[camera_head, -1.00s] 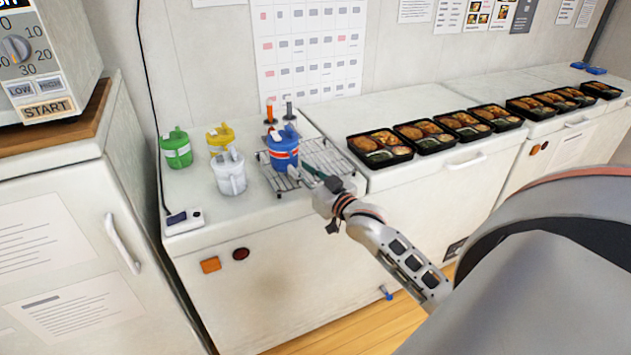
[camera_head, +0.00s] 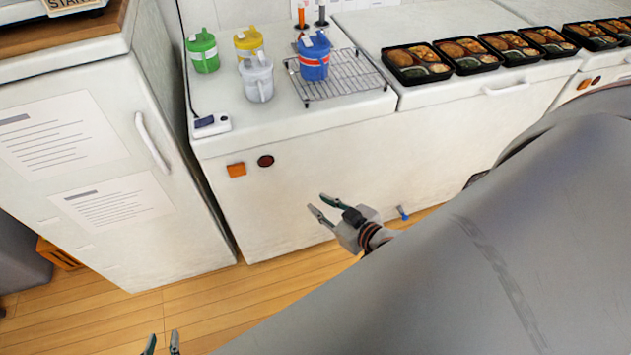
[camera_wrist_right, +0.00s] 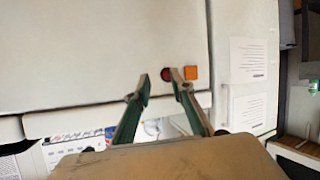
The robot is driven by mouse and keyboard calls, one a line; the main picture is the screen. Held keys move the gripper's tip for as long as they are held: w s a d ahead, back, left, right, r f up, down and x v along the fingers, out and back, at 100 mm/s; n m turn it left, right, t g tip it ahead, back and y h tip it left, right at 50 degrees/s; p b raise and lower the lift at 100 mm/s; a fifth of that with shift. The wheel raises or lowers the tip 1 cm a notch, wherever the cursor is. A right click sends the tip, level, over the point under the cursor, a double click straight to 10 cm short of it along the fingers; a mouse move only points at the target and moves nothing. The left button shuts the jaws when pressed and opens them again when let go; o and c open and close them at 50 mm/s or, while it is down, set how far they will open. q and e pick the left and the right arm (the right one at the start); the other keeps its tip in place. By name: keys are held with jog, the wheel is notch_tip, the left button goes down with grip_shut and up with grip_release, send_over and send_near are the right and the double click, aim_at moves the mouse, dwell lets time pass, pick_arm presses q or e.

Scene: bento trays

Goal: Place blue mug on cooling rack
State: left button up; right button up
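The blue mug (camera_head: 314,62), with a red and white band, stands upright on the wire cooling rack (camera_head: 350,75), toward its left side. My right gripper (camera_head: 315,204) is open and empty, below the counter top in front of the white cabinet, well apart from the mug. Its two fingers also show spread with nothing between them in the right wrist view (camera_wrist_right: 160,82). My left gripper (camera_head: 162,343) shows only its fingertips at the bottom edge, apart and with nothing between them.
A green mug (camera_head: 203,52), a yellow mug (camera_head: 249,42) and a white mug (camera_head: 257,78) stand left of the rack. Bento trays (camera_head: 418,64) line the counter to the right. A power strip (camera_head: 211,125) lies at the counter's left corner. The floor in front is clear.

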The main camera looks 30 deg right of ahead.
jog(key=s+a+f+n+g+y, duration=0.1)
jog(key=s+a+f+g, duration=0.1)
jog(key=s+a+f, duration=0.4)
jog(key=shift+s+a+f+n, duration=0.25)
jog(key=shift+s+a+n, duration=0.05)
jog(key=shift+s+a, duration=0.85)
jog(key=shift+d, duration=0.15)
